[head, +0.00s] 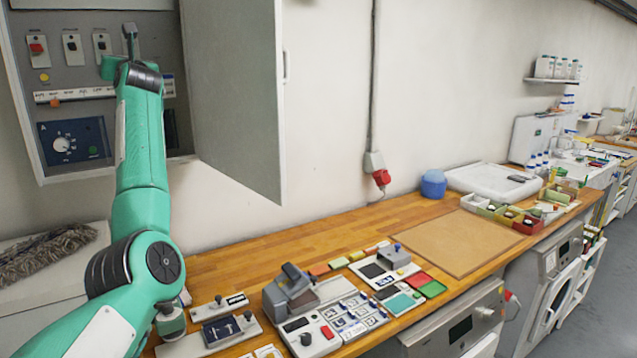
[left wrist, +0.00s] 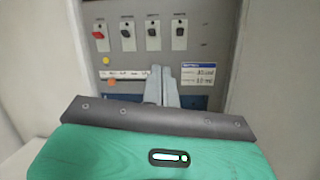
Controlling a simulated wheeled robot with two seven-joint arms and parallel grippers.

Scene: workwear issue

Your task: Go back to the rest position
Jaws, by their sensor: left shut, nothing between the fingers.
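My left arm reaches up from the lower left in the head view. Its gripper (head: 130,38) is at the open wall cabinet, in front of the switch panel (head: 62,80). In the left wrist view the two grey fingers of the left gripper (left wrist: 166,84) are together, with nothing between them. They point at the panel (left wrist: 140,58), below the row of switches; I cannot tell whether they touch it. My right gripper is in neither view.
The cabinet door (head: 235,90) stands open, right of my left arm. The workbench (head: 225,268) below carries a label device (head: 290,290), a keypad unit (head: 335,322), small trays and a brown mat (head: 455,240). A mop head (head: 45,255) lies at the left.

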